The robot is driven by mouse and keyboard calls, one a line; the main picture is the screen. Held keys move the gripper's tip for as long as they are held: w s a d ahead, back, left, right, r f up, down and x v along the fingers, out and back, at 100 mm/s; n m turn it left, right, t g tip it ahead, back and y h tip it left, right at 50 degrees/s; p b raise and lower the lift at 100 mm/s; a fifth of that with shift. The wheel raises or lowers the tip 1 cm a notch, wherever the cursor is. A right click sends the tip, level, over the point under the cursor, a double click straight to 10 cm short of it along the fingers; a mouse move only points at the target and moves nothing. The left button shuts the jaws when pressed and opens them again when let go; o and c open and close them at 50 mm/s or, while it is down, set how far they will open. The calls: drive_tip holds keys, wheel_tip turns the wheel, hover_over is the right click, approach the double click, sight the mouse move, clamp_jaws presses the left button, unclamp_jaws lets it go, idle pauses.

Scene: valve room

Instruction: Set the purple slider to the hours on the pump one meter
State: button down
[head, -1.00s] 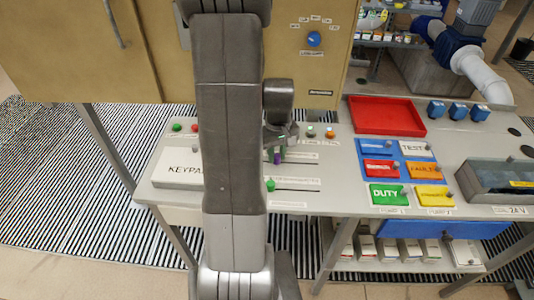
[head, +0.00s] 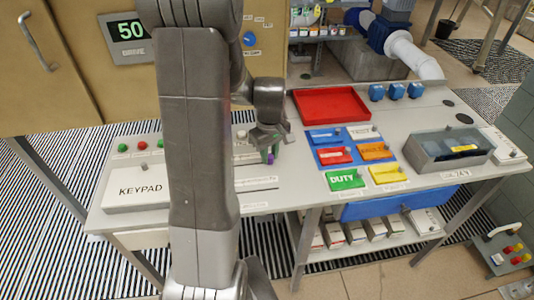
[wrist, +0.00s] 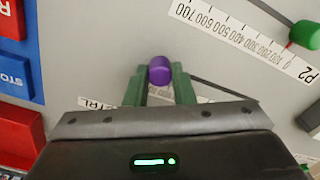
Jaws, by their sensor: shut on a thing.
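The purple slider (wrist: 159,70) is a round knob between the two green fingertips of my gripper (wrist: 160,85) in the wrist view. My gripper is shut on it. In the head view the purple slider (head: 271,158) shows just below my gripper (head: 268,150), on the desk panel. Its slot runs off to the right in the wrist view. Its own scale is mostly hidden under my gripper. A meter (head: 131,31) with green digits reads 50 and its label starts with DRIVE. I see no meter readable as pump one.
A green slider knob (wrist: 305,34) sits by the 0 end of a scale marked P2 (wrist: 245,40), running to 700. A red tray (head: 332,104), coloured label plates (head: 345,180) and a keypad cover (head: 140,190) lie on the desk. A blue dial (head: 249,39) is on the cabinet.

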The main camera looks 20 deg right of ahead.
sight(271, 156)
drive_tip(key=c, duration=1.2)
unclamp_jaws()
drive_tip(key=shift+d, duration=0.25)
wheel_tip(271, 156, up, 14)
drive_tip(key=b, duration=0.1)
drive_tip(key=shift+f, duration=0.15)
wheel_tip(271, 156, down, 14)
drive_tip(key=shift+a+r+p, duration=0.1)
drive_tip(key=shift+p, duration=0.45)
drive_tip(key=shift+a, duration=0.15)
